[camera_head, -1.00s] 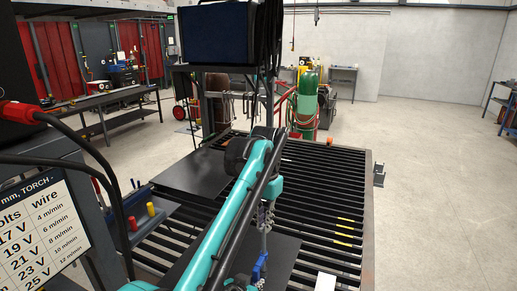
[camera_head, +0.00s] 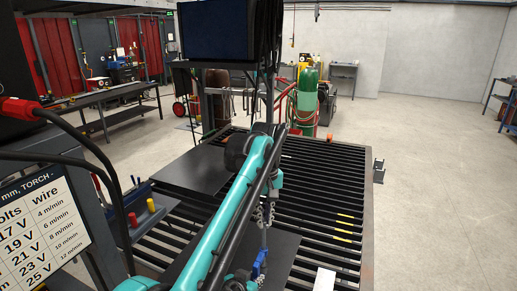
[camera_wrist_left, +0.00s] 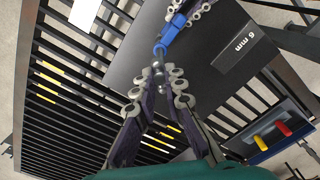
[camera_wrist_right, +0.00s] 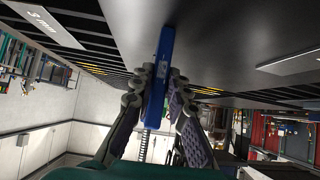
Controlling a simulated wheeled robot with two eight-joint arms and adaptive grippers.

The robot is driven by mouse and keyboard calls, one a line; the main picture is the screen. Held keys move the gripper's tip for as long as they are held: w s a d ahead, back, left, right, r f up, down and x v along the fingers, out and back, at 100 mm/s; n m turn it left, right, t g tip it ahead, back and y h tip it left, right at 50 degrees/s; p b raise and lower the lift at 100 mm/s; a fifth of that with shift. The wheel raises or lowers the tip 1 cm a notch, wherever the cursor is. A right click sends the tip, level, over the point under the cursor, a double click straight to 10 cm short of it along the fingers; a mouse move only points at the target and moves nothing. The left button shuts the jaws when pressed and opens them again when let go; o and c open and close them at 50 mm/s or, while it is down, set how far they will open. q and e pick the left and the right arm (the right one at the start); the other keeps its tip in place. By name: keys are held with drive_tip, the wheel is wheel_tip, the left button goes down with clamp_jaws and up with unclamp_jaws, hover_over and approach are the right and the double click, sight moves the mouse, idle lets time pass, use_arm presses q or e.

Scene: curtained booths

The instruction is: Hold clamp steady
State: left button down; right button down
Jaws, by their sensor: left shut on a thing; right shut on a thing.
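The clamp (camera_head: 260,259) is a blue bar with a grey metal rod, over the dark steel plate (camera_head: 283,246) on the slatted table. My left gripper (camera_head: 265,217) is above it, its fingers shut around the grey rod. The left wrist view shows the clamp's blue end (camera_wrist_left: 172,36) just beyond those fingers. My right gripper (camera_wrist_right: 161,86) is shut on the blue bar (camera_wrist_right: 159,62) in the right wrist view. Its fingers (camera_wrist_left: 189,13) also show at the top of the left wrist view. The clamp's far part is hidden, so I cannot tell whether it touches the plate.
A second dark plate (camera_head: 188,170) lies at the slatted table's left. White labels read 6 mm (camera_wrist_left: 233,47) and 3 mm (camera_wrist_right: 43,22). Red and yellow handles (camera_head: 145,212) stand in a blue holder at the left. A settings board (camera_head: 42,230) is nearer.

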use_arm(q)
drive_tip(key=n, duration=0.6)
drive_tip(key=shift+f, duration=0.1)
drive_tip(key=n, duration=0.6)
drive_tip(key=shift+w, duration=0.1)
drive_tip(key=c, duration=1.5)
unclamp_jaws()
